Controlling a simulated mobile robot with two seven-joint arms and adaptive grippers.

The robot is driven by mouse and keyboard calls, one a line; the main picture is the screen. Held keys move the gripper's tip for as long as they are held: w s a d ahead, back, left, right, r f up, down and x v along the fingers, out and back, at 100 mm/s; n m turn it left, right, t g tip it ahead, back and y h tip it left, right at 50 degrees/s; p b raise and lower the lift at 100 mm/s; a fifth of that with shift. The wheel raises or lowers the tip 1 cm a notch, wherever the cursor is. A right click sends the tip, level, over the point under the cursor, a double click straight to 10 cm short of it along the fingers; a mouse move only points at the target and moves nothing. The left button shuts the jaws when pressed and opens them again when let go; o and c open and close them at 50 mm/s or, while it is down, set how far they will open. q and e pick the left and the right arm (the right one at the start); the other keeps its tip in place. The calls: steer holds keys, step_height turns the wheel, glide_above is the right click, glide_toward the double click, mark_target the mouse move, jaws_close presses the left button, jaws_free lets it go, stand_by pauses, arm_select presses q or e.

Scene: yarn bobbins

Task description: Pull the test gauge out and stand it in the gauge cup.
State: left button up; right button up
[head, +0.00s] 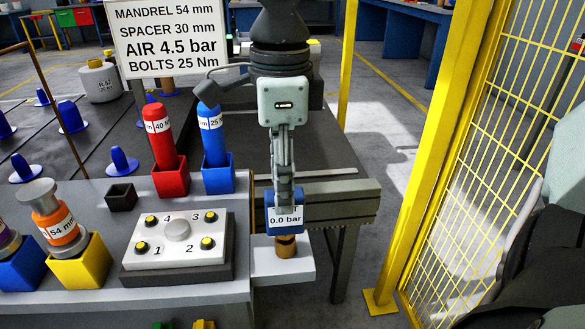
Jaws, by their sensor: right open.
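The test gauge (286,217) is a blue block with a white label reading 0.0 bar. It stands upright over a brass-coloured fitting (286,246) on a light grey ledge at the table's right end. My right gripper (284,192) points straight down at the gauge's top, with its fingers open around or just above it; I cannot tell whether they touch it. A small, dark, square, open cup (121,197), seemingly empty, stands on the grey table left of the gauge; no label on it is readable. My left gripper is not in view.
Between cup and gauge stand a red holder (171,179) with a red tool and a blue holder (218,176) with a blue tool. A yellow holder (82,268) bears an orange spool. A yellow fence (480,160) stands right.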

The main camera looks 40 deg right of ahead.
mark_target(285, 219)
steer(key=shift+d+f, duration=0.15)
steer(key=shift+f, duration=0.3)
step_height(285, 219, down, 7)
steer(key=shift+r, duration=0.1)
jaws_close()
